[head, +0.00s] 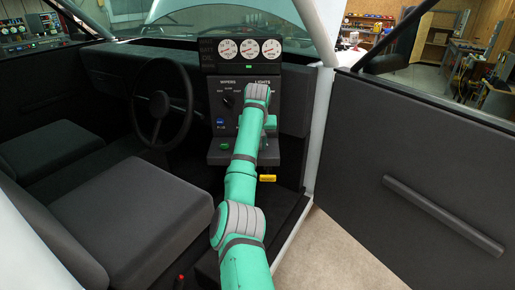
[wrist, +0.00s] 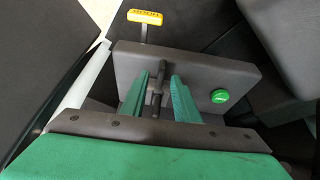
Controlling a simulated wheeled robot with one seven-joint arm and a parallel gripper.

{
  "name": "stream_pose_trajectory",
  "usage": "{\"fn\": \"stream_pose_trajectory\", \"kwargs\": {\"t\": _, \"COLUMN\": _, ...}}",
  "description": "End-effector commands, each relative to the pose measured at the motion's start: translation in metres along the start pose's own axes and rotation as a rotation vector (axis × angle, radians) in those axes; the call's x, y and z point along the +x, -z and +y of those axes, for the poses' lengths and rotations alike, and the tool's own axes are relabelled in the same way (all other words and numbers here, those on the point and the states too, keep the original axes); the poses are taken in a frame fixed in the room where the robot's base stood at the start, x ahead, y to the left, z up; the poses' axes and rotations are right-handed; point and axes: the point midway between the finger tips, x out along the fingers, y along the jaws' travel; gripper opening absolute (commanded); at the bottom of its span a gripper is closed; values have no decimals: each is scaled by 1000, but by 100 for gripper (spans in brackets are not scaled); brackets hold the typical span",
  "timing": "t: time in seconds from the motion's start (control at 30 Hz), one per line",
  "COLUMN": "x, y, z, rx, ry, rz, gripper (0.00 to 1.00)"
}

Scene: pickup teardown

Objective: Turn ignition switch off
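In the wrist view, the dark ignition switch (wrist: 156,90), with a thin upright handle, stands on a grey panel (wrist: 205,72). My gripper (wrist: 167,90) has its two green fingers on either side of this handle. A gap shows between the handle and the right finger, so the fingers look open around it. Whether either finger touches it is hard to tell. In the head view, my green arm reaches to the centre console (head: 225,95) and hides the switch and most of my gripper.
A round green button (wrist: 220,96) sits beside the switch on the same panel. A yellow hood handle (wrist: 143,17) sticks out past the panel's edge. The steering wheel (head: 187,100) is left of my arm, the open door (head: 430,170) is to the right.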

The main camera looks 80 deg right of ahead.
Motion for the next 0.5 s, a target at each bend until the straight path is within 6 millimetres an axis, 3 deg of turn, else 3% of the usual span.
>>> {"fn": "stream_pose_trajectory", "kwargs": {"t": 0.3, "x": -58, "y": 2, "z": 7, "rx": 8, "ry": -3, "rz": 3, "gripper": 28}}
{"fn": "stream_pose_trajectory", "kwargs": {"t": 0.5, "x": -77, "y": 1, "z": 7, "rx": 7, "ry": -3, "rz": 1, "gripper": 28}}
